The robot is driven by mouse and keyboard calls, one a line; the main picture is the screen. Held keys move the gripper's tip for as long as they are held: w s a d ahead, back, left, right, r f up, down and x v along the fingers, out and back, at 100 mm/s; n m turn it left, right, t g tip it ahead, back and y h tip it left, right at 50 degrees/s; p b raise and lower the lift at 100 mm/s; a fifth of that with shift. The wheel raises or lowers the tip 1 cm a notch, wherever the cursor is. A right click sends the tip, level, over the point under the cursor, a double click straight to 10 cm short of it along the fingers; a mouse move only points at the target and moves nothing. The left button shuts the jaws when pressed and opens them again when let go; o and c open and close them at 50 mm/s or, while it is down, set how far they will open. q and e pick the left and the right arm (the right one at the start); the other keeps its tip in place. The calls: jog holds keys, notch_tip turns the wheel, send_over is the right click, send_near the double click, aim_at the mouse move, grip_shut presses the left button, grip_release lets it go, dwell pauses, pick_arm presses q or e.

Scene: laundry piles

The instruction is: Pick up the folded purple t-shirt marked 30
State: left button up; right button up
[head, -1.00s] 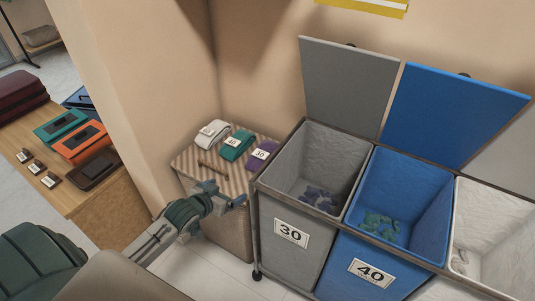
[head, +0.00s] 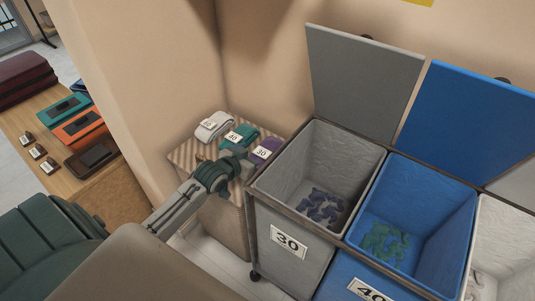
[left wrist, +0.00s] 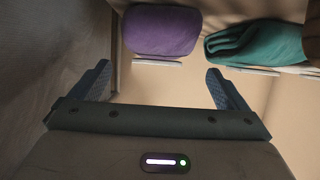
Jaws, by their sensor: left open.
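The folded purple t-shirt (head: 267,147) with a white tag marked 30 lies on a striped hamper top (head: 183,157), at the right end of a row. In the left wrist view the purple t-shirt (left wrist: 160,32) lies just beyond my fingertips, with its tag edge facing me. My left gripper (head: 243,168) is just in front of the shirt and hides part of the hamper top. In the left wrist view its fingers (left wrist: 158,80) are apart, with nothing between them. My right gripper is not in view.
A teal folded shirt (head: 237,138) marked 40 lies left of the purple one, and a white shirt (head: 212,127) lies farther left. A grey bin (head: 288,262) marked 30 stands close on the right, beside a blue bin (head: 335,284).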

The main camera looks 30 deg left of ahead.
aim_at(264, 151)
pick_arm(q)
jog(key=b+x, duration=0.1)
jog(key=x, duration=0.4)
jog(key=shift+w+d, duration=0.1)
jog(key=shift+d, duration=0.1)
jog(key=c, duration=1.2)
